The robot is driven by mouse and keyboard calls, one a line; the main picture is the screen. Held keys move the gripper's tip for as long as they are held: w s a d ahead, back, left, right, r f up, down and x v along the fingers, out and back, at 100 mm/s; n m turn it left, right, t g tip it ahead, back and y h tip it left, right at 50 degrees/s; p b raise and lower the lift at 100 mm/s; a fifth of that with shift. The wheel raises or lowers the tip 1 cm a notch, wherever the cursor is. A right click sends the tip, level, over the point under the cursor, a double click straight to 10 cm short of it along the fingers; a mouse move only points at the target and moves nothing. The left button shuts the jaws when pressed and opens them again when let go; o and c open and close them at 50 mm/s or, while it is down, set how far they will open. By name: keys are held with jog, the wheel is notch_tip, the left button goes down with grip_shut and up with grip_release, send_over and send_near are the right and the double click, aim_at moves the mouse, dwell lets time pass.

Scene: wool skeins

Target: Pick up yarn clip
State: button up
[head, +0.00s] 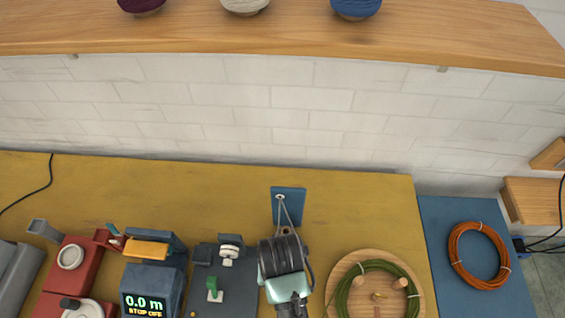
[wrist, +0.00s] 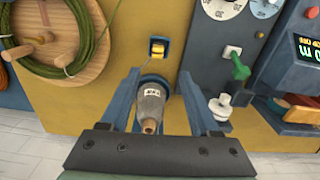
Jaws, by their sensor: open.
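In the wrist view my gripper (wrist: 157,78) is open, its two blue fingers spread on either side of a grey tapered piece (wrist: 150,98) with a small white label and a brown tip. The fingers appear apart from it; I cannot tell their height difference. Just beyond the fingertips is a small yellow clip-like piece (wrist: 158,48) in a dark blue mount, the likeliest yarn clip. Green yarn (wrist: 72,22) on a round wooden board (wrist: 95,62) lies to its left, a strand leading toward the clip. In the head view my arm hides the fingertips and this clip.
A grey panel with a green switch (head: 213,284) and a display box (head: 148,303) stand left. An orange coil (head: 480,254) lies right. The yellow tabletop (head: 180,190) is clear toward the wall.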

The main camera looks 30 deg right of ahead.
jog(key=f, duration=0.6)
jog(key=shift+s+f, duration=0.25)
jog(key=shift+f, duration=0.1)
jog(key=shift+w+d+f+p, duration=0.1)
jog(key=shift+f+p, duration=0.1)
jog(key=shift+f, duration=1.25)
jog(key=shift+w+d+f+p, duration=0.1)
jog(key=shift+f+p, duration=0.1)
jog(key=shift+f, duration=1.25)
grip_shut()
